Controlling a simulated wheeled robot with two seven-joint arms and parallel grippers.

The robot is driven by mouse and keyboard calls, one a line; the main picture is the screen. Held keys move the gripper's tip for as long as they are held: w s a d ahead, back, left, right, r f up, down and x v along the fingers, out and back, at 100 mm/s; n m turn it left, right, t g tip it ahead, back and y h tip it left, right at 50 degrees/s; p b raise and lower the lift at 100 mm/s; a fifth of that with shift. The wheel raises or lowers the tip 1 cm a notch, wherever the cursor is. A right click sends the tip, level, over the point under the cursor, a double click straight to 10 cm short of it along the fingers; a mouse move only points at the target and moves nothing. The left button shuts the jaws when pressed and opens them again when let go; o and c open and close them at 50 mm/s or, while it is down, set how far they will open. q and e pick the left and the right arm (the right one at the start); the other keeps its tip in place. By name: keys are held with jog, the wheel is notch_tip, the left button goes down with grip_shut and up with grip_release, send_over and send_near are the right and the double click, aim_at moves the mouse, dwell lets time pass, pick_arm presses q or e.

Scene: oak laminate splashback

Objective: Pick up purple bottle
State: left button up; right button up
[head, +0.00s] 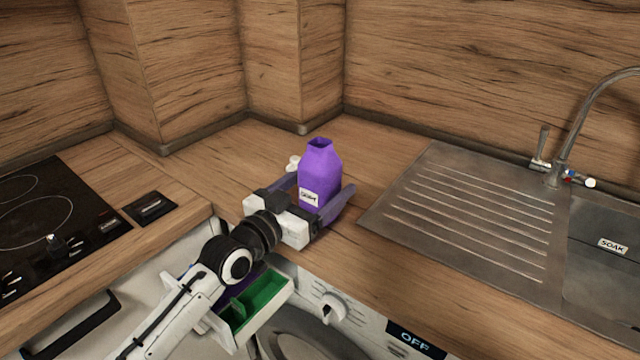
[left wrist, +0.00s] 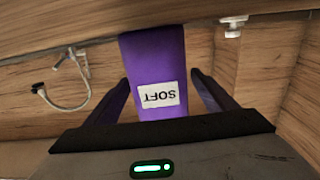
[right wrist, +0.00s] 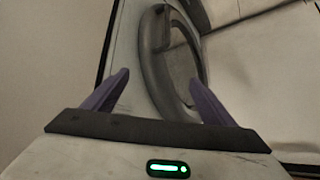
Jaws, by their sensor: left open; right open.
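The purple bottle (head: 320,172) stands upright on the wooden counter near the back corner, with a white label on its front. My left gripper (head: 318,202) is open at the bottle, with one finger on each side of it. In the left wrist view the bottle (left wrist: 155,62) sits between the two spread fingers (left wrist: 160,95), its SOFT label upside down. Gaps show between the bottle and both fingers there. My right gripper (right wrist: 158,98) is open and empty, in front of a round appliance door; it is not seen in the head view.
A metal sink with a drainboard (head: 465,215) and tap (head: 570,140) lies to the right. A black hob (head: 60,215) is at the left. An open detergent drawer (head: 262,305) sticks out from the washing machine (head: 360,315) below the counter.

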aim_at(320, 142)
pick_arm(q)
jog(key=c, duration=1.3)
jog(key=shift+r, duration=0.15)
jog(key=c, duration=0.3)
notch_tip(320, 142, up, 10)
jog(key=shift+c, duration=0.2)
